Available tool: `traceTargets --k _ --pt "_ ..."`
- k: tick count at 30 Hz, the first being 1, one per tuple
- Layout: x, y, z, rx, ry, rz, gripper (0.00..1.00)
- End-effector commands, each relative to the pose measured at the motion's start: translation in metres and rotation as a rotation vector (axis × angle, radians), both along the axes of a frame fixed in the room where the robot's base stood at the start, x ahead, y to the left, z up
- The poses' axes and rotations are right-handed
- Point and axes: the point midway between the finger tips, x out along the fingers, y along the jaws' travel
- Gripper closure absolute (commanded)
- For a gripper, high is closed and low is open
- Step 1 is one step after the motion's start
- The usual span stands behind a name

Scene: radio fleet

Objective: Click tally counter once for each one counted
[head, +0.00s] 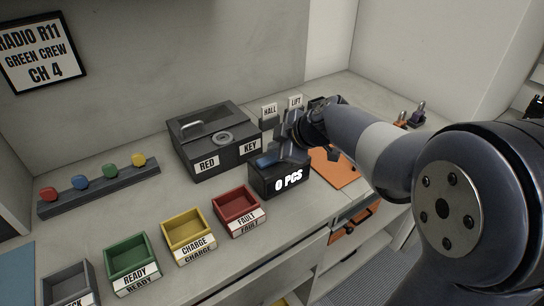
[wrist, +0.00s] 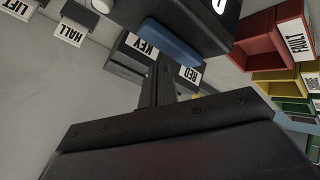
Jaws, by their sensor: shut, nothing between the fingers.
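The tally counter (head: 278,183) is a black box on the counter top, and its front display reads "0 PCS". A blue bar (head: 265,160) lies along its top left side; in the wrist view the bar (wrist: 170,42) shows beside the dark counter body (wrist: 205,18). My gripper (head: 287,152) is shut and empty, at the top of the tally counter in the head view. In the wrist view my fingertips (wrist: 163,66) are together close to the blue bar. I cannot tell whether they touch it.
A black box (head: 205,135) labelled RED and KEY stands behind left. Grey, green (head: 130,257), yellow (head: 187,236) and red (head: 238,211) bins line the front. A rack (head: 100,190) with coloured knobs is at left. HALL (head: 270,112) and LIFT signs stand behind; an orange mat (head: 338,172) lies right.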

Motion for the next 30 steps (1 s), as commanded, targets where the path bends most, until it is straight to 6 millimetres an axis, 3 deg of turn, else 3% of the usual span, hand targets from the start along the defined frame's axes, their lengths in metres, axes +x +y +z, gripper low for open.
traceTargets --k 30 --pt "-0.0002 0.0 -0.0087 0.0 0.0 0.0 1.0"
